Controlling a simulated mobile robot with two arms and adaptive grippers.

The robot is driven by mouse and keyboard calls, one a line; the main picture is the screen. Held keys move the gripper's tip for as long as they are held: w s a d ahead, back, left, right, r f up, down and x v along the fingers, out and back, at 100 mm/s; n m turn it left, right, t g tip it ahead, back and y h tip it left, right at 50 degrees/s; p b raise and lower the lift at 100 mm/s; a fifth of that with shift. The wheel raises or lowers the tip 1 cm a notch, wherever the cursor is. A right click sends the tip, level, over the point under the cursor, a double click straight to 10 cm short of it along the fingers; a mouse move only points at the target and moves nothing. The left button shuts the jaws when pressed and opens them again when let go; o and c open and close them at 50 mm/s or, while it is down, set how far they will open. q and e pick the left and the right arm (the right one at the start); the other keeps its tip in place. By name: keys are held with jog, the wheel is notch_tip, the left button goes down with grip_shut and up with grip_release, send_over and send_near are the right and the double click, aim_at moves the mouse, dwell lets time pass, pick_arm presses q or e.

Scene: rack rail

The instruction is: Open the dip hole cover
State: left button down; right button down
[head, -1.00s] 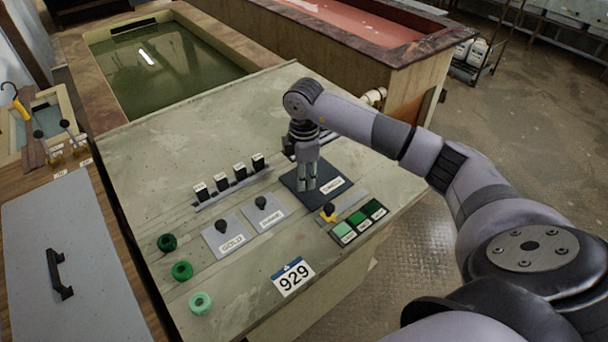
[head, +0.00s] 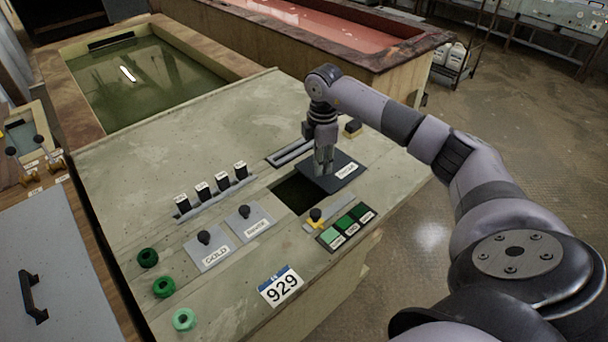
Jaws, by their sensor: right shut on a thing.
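The dip hole cover (head: 347,180) is a dark flat plate with a white label on the pale green-grey bench top. It lies to the right of a dark square hole (head: 297,193), which shows uncovered at its left. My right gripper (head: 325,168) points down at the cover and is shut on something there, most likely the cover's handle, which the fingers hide. My left gripper is not in view.
Left of the hole stand several black labelled blocks (head: 221,181) on a rail and two grey plates with black knobs (head: 205,238). Green rings (head: 164,287) sit at the left edge.

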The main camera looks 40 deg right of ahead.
dwell(0.3)
jog(key=c, duration=1.4)
grip_release()
jog(key=shift+o, duration=0.2)
notch_tip(320, 180, up, 12)
